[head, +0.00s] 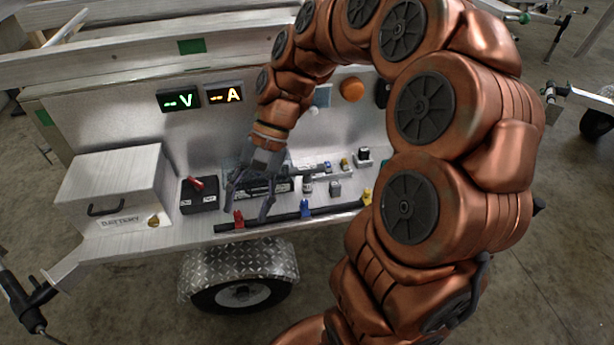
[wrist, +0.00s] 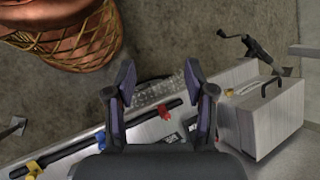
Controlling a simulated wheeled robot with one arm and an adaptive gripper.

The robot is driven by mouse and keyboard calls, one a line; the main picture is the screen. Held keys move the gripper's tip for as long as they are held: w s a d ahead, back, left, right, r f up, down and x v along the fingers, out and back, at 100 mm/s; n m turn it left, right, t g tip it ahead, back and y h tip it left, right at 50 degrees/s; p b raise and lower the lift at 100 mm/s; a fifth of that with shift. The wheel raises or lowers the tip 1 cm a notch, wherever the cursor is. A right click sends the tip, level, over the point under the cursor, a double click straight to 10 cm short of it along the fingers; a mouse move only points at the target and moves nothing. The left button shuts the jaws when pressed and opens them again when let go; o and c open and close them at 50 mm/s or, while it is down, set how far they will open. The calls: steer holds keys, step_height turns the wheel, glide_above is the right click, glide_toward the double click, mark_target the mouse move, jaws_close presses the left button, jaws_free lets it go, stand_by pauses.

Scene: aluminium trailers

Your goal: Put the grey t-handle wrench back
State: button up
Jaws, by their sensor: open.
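My gripper (head: 248,210) hangs over the trailer's front shelf in the head view, open, with its fingers pointing down at the black rail (head: 275,219). In the wrist view my open gripper (wrist: 159,78) shows no object held between its fingers. The rail also shows there (wrist: 70,151). It carries a red piece (head: 238,218), a blue piece (head: 305,208) and a yellow piece (head: 366,196). The red piece (wrist: 163,112) appears below and between the fingertips in the wrist view. I cannot make out the grey t-handle wrench for certain in either view.
A metal battery box (head: 120,187) stands at the left of the shelf. A black box with a red switch (head: 198,193) is beside it. Several small parts lie behind the rail. Lit V (head: 180,100) and A (head: 225,95) displays are on the back panel. A wheel fender (head: 240,267) sits below.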

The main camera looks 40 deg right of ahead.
steer(key=w+d+f+m+t+y, duration=0.1)
steer(key=w+d+m+y, duration=0.1)
steer(key=w+d+m, duration=0.3)
steer(key=m+t+y, duration=0.3)
steer(key=m+t, duration=0.4)
steer(key=m, duration=0.4)
glide_toward(313, 166)
steer(key=x, duration=0.4)
steer(key=shift+s+a+f, duration=0.1)
steer(key=shift+s+a, duration=0.1)
steer(key=shift+s, duration=0.05)
steer(key=shift+f, duration=0.15)
steer(key=shift+w+r+p+x, duration=0.15)
steer(key=shift+p+x, duration=0.3)
steer(key=shift+x, duration=1.4)
steer(key=shift+w+r+p+x, duration=0.1)
steer(key=shift+p+x, duration=0.3)
steer(key=shift+x, duration=1.5)
jaws_close()
